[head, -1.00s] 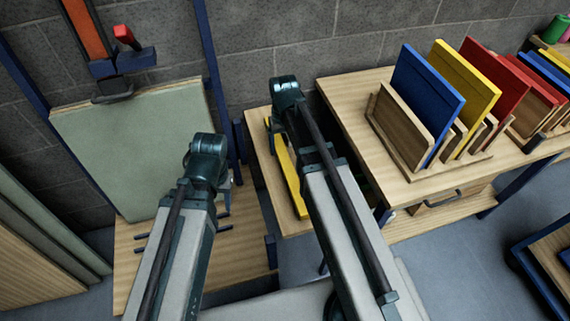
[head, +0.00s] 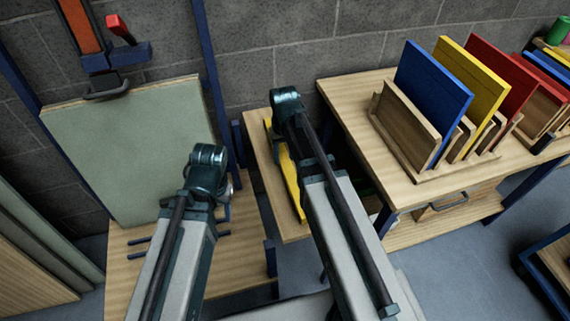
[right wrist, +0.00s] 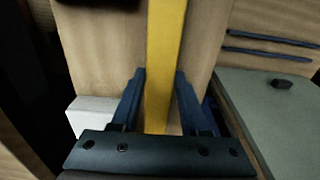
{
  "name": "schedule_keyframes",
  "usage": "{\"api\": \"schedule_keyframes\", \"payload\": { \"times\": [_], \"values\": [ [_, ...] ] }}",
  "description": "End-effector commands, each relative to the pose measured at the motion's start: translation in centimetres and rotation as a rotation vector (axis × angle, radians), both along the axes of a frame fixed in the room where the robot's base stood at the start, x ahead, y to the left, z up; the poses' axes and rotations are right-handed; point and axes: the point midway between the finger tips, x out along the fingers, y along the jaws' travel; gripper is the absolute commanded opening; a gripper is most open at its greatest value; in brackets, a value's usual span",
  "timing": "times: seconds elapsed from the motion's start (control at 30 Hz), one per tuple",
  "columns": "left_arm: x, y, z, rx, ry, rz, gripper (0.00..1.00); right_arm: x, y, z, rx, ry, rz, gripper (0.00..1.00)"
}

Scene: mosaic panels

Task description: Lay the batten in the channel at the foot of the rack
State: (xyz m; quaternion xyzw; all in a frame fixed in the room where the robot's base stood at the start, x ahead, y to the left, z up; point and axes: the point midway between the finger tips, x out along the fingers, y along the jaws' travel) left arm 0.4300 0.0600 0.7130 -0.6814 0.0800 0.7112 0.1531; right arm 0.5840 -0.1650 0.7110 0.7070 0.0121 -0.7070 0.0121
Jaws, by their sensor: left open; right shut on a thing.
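The yellow batten (right wrist: 165,50) runs between the two blue fingers of my right gripper (right wrist: 160,80) in the right wrist view; the gripper is shut on it. In the head view the batten (head: 292,180) shows partly beneath my right arm, over a small wooden table. My left gripper (head: 222,195) is mostly hidden behind its wrist, above the wooden base of the blue-framed rack (head: 207,70). Two dark parallel bars (head: 138,247) lie on that base at the rack's foot, with a gap between them. They also show in the right wrist view (right wrist: 270,45). My left arm hides their middle.
A grey-green board (head: 125,150) leans on the rack under an orange-and-blue clamp (head: 100,55). More boards (head: 40,240) lean at the left. A wooden bench (head: 350,95) at the right holds a holder (head: 405,130) of blue, yellow and red panels.

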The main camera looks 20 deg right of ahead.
Motion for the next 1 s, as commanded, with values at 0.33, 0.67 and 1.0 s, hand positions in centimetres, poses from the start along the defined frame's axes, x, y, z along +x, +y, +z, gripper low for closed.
{"api": "schedule_keyframes", "payload": {
  "times": [0.33, 0.67, 1.0],
  "values": [
    [0.0, 0.0, 0.0, 0.0, 0.0, 0.0, 0.5, 0.0, 0.0, 0.0, 0.0, 0.0, 0.0, 0.0],
    [0.0, 0.0, 0.2, 0.0, 0.0, 0.0, 0.5, 0.0, 0.0, 0.2, 0.0, 0.0, 0.0, 0.0],
    [0.0, 0.0, 2.1, 0.0, 0.0, 0.0, 0.5, 0.0, 0.0, 2.1, 0.0, 0.0, 0.0, 0.0]
  ]
}}
